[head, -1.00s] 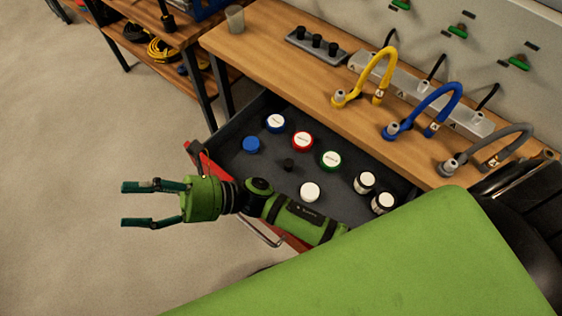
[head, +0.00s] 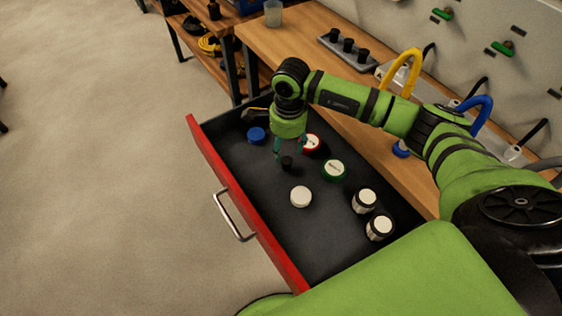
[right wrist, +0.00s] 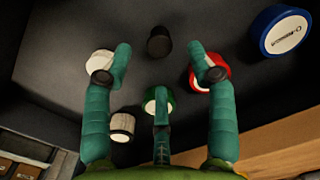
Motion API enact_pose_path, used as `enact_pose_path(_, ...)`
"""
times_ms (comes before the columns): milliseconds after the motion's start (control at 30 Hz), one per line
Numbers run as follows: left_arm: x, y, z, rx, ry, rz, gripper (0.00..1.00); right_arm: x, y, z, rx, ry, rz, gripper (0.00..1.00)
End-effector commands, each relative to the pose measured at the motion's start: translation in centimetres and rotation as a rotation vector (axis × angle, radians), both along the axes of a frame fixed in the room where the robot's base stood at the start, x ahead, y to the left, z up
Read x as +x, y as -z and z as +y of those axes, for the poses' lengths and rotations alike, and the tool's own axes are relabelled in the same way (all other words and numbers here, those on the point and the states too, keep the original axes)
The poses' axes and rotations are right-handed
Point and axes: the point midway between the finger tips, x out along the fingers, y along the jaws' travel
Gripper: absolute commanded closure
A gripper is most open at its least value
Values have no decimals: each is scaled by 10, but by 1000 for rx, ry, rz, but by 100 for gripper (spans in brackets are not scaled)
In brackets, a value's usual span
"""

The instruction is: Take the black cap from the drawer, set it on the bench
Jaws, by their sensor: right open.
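The black cap (head: 287,163) stands on the dark floor of the open drawer (head: 240,205), among larger lidded jars. My right gripper (head: 289,152) points down over it with its fingers apart, close above the cap; I cannot tell whether they touch. In the right wrist view the black cap (right wrist: 159,42) lies beyond the open green fingers of my right gripper (right wrist: 159,78), with nothing held. The wooden bench (head: 290,45) runs behind the drawer. My left gripper is not in view.
Near the cap are a red-rimmed jar (head: 311,143), a green-rimmed jar (head: 334,170), a white lid (head: 301,197) and a blue cap (head: 256,135). On the bench are a grey rack with black caps (head: 347,46), a clear cup (head: 273,13) and a yellow hose (head: 403,66).

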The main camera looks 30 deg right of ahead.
Motion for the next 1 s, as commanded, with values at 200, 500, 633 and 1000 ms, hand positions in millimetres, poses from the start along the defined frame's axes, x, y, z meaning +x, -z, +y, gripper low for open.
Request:
enact_pose_path(200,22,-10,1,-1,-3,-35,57,-5,21,-6,-29,-18,19,42)
enact_pose_path(500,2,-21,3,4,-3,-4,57,-3,63,-3,-25,-18,16,42)
enact_pose_path(633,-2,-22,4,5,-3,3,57,-3,73,-4,-25,-19,14,42)
enact_pose_path(1000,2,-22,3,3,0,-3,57,-2,74,-4,-24,-19,13,93)
